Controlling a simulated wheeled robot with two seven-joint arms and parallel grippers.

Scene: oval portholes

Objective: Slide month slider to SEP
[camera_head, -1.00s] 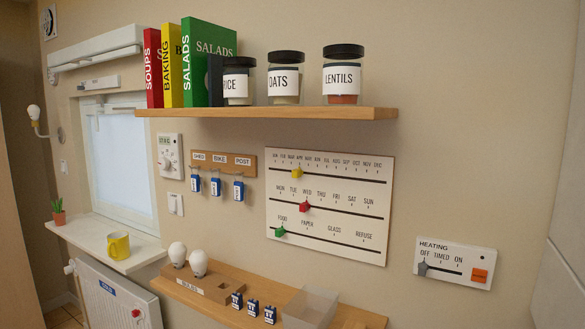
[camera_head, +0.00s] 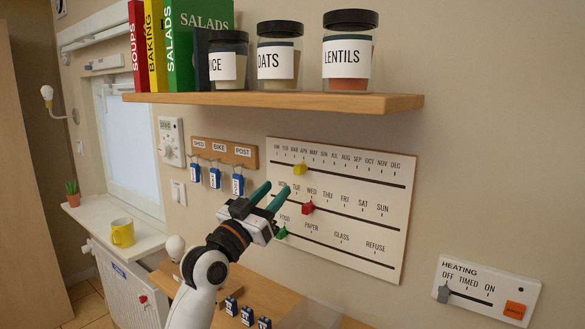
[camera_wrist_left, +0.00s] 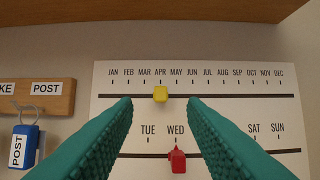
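The white slider board (camera_head: 395,225) hangs on the wall with three dark tracks. The month slider is a yellow knob (camera_head: 300,169) on the top track, below APR. It also shows in the left wrist view as a yellow knob (camera_wrist_left: 160,93) under APR, and the SEP label (camera_wrist_left: 238,72) is farther right. A red knob (camera_head: 308,208) sits at WED and a green knob (camera_head: 281,233) near FOOD. My left gripper (camera_head: 264,192) is open and empty, in front of the board's left side. In the wrist view its teal fingers stand on either side of the yellow knob, apart from it.
A wooden shelf (camera_head: 270,101) with books and jars (camera_head: 347,50) juts out above the board. Key hooks (camera_head: 224,152) with blue tags hang to the left. A lower wooden shelf (camera_head: 255,277) is below. A heating panel (camera_head: 486,290) is at lower right.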

